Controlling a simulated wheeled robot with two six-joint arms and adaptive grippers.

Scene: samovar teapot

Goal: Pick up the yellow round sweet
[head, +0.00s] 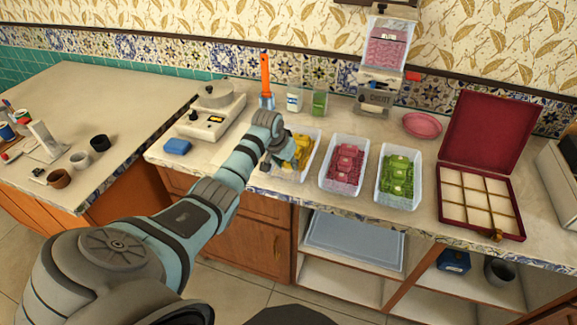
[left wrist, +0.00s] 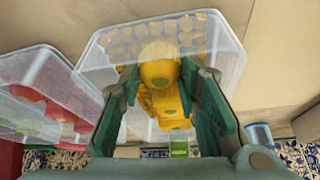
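Yellow sweets lie in a clear plastic tub (head: 287,172), the left of three tubs on the counter. In the left wrist view a yellow round sweet (left wrist: 160,65) shows among other yellow pieces in the tub (left wrist: 222,62). My left gripper (head: 290,160) is down at this tub, partly hiding its contents in the head view. In the left wrist view its two dark green fingers (left wrist: 160,82) are spread apart, one on each side of the round sweet. Whether they touch it is unclear. My right gripper is not in view.
A tub of pink-red sweets (head: 345,163) and a tub of green ones (head: 399,175) stand to the right. A red compartment box (head: 480,201) lies open beyond them.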

